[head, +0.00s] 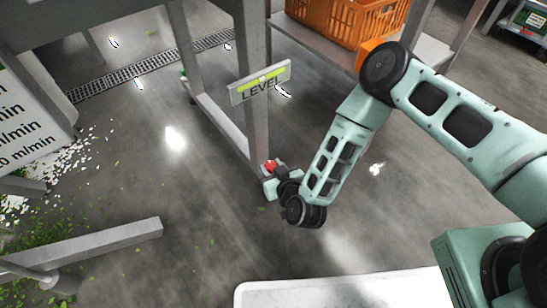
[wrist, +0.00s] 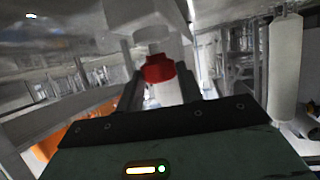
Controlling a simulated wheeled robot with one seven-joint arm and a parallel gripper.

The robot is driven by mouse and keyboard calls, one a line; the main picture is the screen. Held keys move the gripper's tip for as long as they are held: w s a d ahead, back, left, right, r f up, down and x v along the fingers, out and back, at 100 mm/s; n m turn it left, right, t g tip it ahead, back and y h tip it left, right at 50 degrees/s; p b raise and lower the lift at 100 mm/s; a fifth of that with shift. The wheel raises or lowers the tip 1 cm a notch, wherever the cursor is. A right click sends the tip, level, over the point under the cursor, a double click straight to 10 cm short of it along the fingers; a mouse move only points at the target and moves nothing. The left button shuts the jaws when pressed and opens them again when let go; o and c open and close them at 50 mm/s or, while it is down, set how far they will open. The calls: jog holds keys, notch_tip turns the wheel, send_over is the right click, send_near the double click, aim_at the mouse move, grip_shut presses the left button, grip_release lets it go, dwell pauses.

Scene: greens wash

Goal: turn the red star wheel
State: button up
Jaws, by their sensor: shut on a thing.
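The red star wheel (head: 271,165) sits low at the foot of a grey table leg, under the LEVEL plate. In the wrist view the red wheel (wrist: 158,69) shows straight ahead, between my fingers. My gripper (head: 270,180) is at the wheel, low near the floor; in the wrist view my gripper (wrist: 167,88) has a finger on each side of the wheel and is shut on it. Part of the wheel is hidden by my gripper, so how its lobes lie cannot be told.
The grey table leg (head: 256,110) rises right behind the wheel, with the LEVEL plate (head: 260,82) on it. An orange crate (head: 335,20) stands on a shelf behind. A floor drain (head: 150,65) runs at the back left. Leaves and white bits litter the left floor.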

jog(key=m+h+p, duration=0.3)
jog(key=shift+s+a+r+t, duration=0.1)
jog(key=shift+a+r+t, duration=0.1)
jog(key=shift+t, duration=0.2)
jog(key=shift+f+m+h+p, duration=0.1)
jog(key=shift+m+h+p, duration=0.7)
jog(key=shift+h, duration=0.3)
jog(key=shift+f, duration=0.1)
jog(key=o, duration=1)
jog(key=shift+a, duration=0.1)
jog(key=shift+p+v, duration=4.15)
jog(key=shift+v, duration=4.5)
